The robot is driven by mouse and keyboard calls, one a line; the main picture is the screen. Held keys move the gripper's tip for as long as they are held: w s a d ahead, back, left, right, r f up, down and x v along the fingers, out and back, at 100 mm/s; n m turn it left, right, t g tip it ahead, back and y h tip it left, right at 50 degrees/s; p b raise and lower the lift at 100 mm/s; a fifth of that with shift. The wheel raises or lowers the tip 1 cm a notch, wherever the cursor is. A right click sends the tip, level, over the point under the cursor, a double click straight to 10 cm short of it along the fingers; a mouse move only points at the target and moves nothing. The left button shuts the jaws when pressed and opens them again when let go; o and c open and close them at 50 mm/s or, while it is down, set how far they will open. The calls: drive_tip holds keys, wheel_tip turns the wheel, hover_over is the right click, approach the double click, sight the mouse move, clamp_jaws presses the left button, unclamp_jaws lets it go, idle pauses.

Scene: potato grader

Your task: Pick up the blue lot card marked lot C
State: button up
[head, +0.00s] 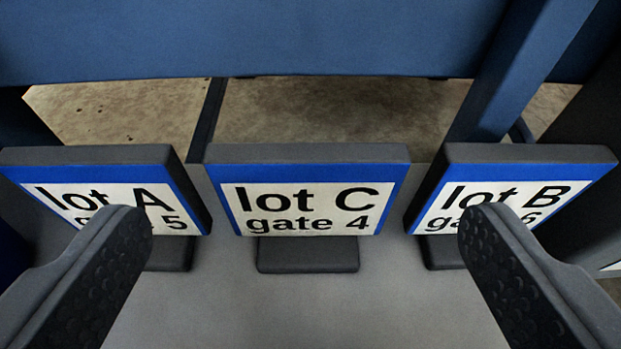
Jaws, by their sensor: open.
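The lot C card (307,190) stands upright in the middle of the head view. It has a blue border, a white face reading "lot C gate 4", and a dark base (308,254) under it. My gripper (300,222) is open and empty. Its left finger (100,270) overlaps part of the lot A card in the picture, and its right finger (515,270) overlaps part of the lot B card. The lot C card lies between the two fingers in the picture, and nothing covers its face.
The lot A card (80,193) stands to the left and the lot B card (545,190) to the right, both blue-bordered. They stand on a grey surface (300,310), clear in front. A blue beam (240,40) crosses behind, with a blue post (515,75) at right.

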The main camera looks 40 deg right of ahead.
sight(309, 164)
drive_tip(key=shift+b+x, duration=0.8)
drive_tip(key=shift+x, duration=1.8)
drive_tip(key=shift+d+r, duration=0.1)
drive_tip(key=c, duration=1)
drive_tip(key=shift+r, duration=0.15)
